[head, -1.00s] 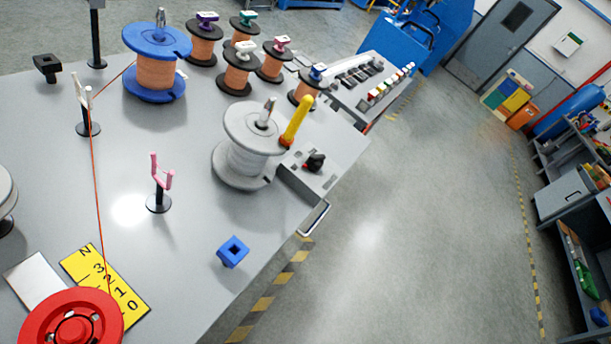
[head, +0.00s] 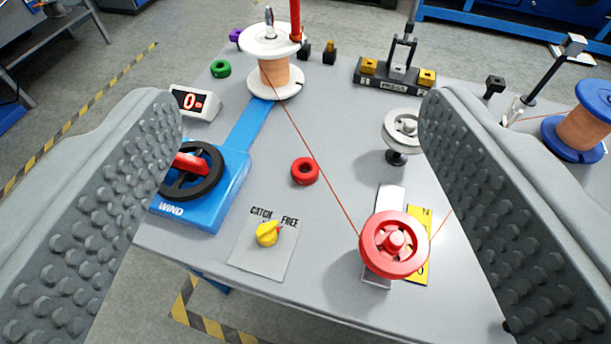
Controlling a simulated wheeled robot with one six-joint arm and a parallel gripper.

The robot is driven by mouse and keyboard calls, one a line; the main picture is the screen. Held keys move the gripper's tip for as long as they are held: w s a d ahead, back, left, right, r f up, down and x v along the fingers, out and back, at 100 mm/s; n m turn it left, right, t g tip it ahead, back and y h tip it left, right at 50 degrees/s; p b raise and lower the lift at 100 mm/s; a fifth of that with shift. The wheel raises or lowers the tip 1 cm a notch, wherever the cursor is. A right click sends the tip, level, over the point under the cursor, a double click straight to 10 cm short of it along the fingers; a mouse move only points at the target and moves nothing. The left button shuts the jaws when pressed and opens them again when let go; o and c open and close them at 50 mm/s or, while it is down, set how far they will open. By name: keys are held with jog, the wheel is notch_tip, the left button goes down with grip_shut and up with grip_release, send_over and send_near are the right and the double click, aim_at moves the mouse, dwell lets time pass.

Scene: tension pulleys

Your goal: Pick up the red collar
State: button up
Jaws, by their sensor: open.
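The red collar (head: 305,171) is a small red ring lying flat on the grey tabletop, near the middle of the head view. The orange wire passes close beside it on the right. My gripper (head: 300,215) is open, with its two grey studded fingers at the left and right sides of the view. The collar shows between the fingers, apart from them and farther off on the table. Nothing is held between the fingers.
A blue winder (head: 205,185) with a black handwheel stands left of the collar. A red pulley (head: 394,244) stands front right. A white-flanged spool (head: 273,75) stands behind. A green ring (head: 221,68) lies back left. A yellow knob (head: 268,233) is in front.

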jog(key=w+f+g, duration=0.6)
jog(key=w+g, duration=0.1)
jog(key=w, duration=0.5)
jog(key=g, duration=0.8)
send_over(305, 162)
jog(key=s, duration=0.1)
notch_tip(305, 162, down, 9)
jog(key=shift+m, duration=0.3)
notch_tip(305, 162, down, 17)
jog(key=shift+s, duration=0.1)
jog(key=c, duration=1.1)
jog(key=shift+c, duration=0.2)
notch_tip(305, 162, up, 10)
